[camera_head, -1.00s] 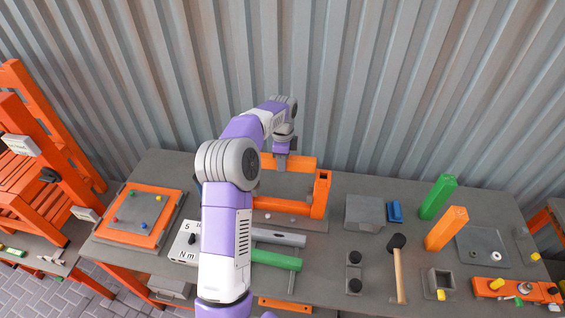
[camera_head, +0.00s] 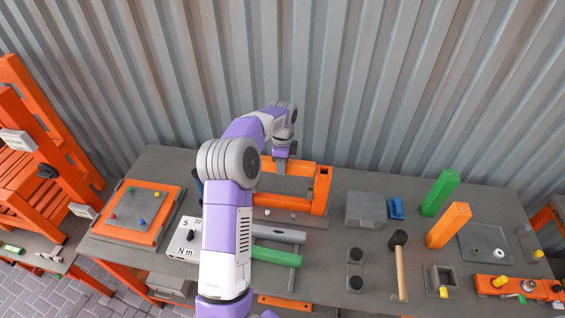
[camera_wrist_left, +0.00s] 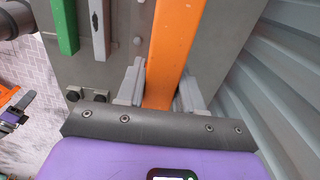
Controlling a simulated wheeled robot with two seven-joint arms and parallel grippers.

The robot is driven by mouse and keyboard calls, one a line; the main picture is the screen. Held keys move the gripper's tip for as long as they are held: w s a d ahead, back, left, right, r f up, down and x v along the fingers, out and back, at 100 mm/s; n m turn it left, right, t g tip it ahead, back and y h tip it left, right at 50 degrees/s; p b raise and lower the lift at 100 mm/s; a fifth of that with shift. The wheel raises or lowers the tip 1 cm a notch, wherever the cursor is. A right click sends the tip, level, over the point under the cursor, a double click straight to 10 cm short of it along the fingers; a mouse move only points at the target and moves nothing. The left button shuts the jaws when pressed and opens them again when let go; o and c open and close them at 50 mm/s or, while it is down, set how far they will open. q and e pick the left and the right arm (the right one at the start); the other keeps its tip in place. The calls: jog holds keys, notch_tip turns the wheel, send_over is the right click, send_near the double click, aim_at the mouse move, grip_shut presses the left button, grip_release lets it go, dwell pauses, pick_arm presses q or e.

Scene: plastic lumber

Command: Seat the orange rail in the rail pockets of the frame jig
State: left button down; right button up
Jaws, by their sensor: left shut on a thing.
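The frame jig (camera_head: 291,225) is a dark grey plate at the back middle of the table. My left gripper (camera_head: 283,156) is shut on the rail, which also shows between the fingers in the left wrist view (camera_wrist_left: 174,45). My arm hides the left part of the jig. The pockets are too small or hidden to tell whether the rail sits in them. My right gripper is out of view.
A grey block (camera_head: 366,209) and a blue item (camera_head: 396,208) lie right of the jig. A mallet (camera_head: 400,268) and a green bar (camera_head: 275,257) lie in front. The corrugated wall is close behind.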

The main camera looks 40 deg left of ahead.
pick_arm(q)
notch_tip(320, 180, down, 6)
jog(key=b, duration=0.3)
jog(key=shift+r, duration=0.2)
jog(key=shift+p, duration=0.5)
dwell(1.4)
jog(key=shift+f+b, duration=1.2)
jog(key=shift+f, duration=0.9)
jog(key=c, duration=0.6)
grip_release()
jog(key=shift+c, duration=0.2)
notch_tip(320, 180, up, 8)
jog(key=shift+f, duration=0.2)
